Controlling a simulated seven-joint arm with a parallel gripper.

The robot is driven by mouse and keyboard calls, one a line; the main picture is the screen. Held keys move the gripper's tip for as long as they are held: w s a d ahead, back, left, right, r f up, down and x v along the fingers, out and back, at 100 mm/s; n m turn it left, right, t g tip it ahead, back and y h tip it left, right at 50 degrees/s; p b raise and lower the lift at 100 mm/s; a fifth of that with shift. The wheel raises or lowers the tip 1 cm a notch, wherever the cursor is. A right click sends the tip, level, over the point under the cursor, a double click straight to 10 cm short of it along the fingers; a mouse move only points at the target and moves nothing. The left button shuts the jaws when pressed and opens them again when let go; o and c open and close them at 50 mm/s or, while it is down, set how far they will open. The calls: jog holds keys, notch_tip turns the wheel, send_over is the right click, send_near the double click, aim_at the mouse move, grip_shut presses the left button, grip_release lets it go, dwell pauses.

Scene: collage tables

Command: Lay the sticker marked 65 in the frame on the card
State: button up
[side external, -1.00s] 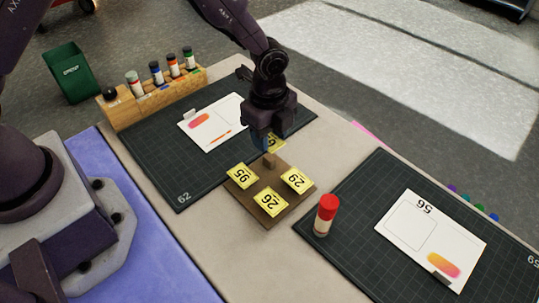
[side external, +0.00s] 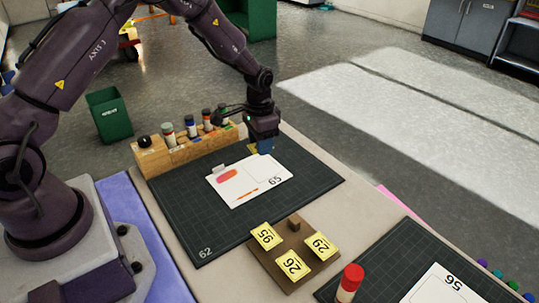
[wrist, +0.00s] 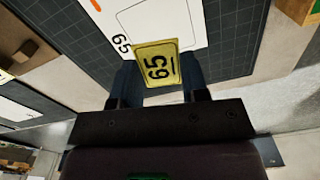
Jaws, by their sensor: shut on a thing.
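My gripper (side external: 263,146) is shut on the yellow sticker marked 65 (wrist: 157,62), held between its fingers. In the side view, only a small yellow part of this sticker (side external: 252,148) shows behind the fingers. My gripper is over the far side of the card, near the frame. In the wrist view, the sticker overlaps the card's edge (wrist: 185,15); the gap between them is unclear.
A brown board (side external: 291,241) with a peg holds several other yellow stickers. A red-capped bottle (side external: 349,284) stands beside it. A wooden rack (side external: 180,151) with bottles lines the far mat (side external: 200,225). Another card marked 56 (side external: 440,290) lies on the near mat.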

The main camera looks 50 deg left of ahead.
aim_at(261, 168)
jog(key=shift+n, duration=0.9)
jog(key=shift+f, duration=2.35)
jog(key=shift+f, duration=0.6)
jog(key=shift+f, duration=0.3)
jog(key=o, duration=0.8)
